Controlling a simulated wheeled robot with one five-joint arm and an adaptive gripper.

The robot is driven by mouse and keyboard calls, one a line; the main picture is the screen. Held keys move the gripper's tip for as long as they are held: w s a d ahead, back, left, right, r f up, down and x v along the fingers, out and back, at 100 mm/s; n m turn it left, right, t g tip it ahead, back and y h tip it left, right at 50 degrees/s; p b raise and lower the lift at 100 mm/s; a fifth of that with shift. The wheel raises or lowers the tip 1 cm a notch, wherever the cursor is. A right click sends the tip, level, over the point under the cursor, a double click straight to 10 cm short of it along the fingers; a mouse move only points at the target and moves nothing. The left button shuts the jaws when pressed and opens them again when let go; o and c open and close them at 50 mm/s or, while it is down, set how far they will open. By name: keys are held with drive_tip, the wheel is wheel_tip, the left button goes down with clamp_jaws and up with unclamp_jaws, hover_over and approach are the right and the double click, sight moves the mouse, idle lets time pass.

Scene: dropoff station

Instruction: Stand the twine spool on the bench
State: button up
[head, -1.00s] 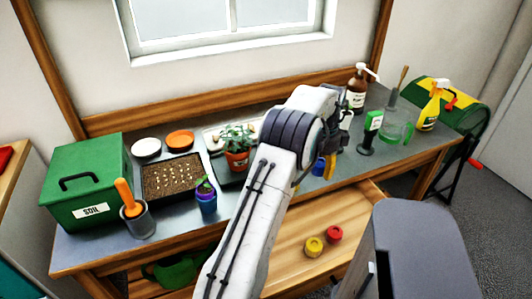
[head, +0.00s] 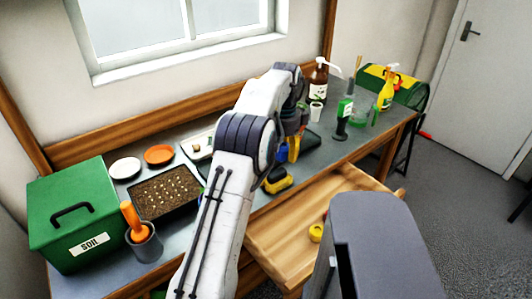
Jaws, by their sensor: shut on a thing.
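My gripper (head: 296,128) is partly hidden behind my arm's end, over the middle of the bench (head: 345,148) near its front edge. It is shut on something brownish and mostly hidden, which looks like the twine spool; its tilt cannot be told. Blue and yellow-orange things show just below the gripper, and I cannot tell whether they touch it. A yellow-and-black object (head: 278,180) lies on the bench's front edge beside my arm.
An open drawer (head: 285,240) juts out below, with a yellow roll (head: 316,233) inside. The green soil box (head: 72,215), orange-handled pot (head: 142,238) and seed tray (head: 165,192) stand left.

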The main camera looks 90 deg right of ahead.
drive_tip(key=shift+w+a, duration=0.2)
drive_tip(key=shift+a, duration=0.45)
drive_tip(key=shift+w+a+f, duration=0.15)
drive_tip(key=shift+w+a, duration=0.1)
drive_tip(key=w+a+f, duration=0.1)
drive_tip(key=w+f, duration=0.1)
drive_tip(key=w, duration=0.1)
drive_tip(key=w+a+f+p, duration=0.1)
drive_tip(key=w+a, duration=0.1)
drive_tip(key=w+a+f, duration=0.1)
drive_tip(key=w+f, duration=0.1)
drive_tip(key=w, duration=0.1)
drive_tip(key=shift+w+a+f+p, duration=0.35)
drive_tip(key=shift+a, duration=0.05)
drive_tip(key=shift+w+a+f, duration=0.25)
drive_tip(key=shift+w+f, duration=0.25)
drive_tip(key=shift+w, duration=0.05)
drive_tip(key=shift+f+p, duration=0.3)
drive_tip(key=shift+f, duration=1.75)
drive_tip(key=shift+f, duration=0.2)
drive_tip(key=o, duration=1)
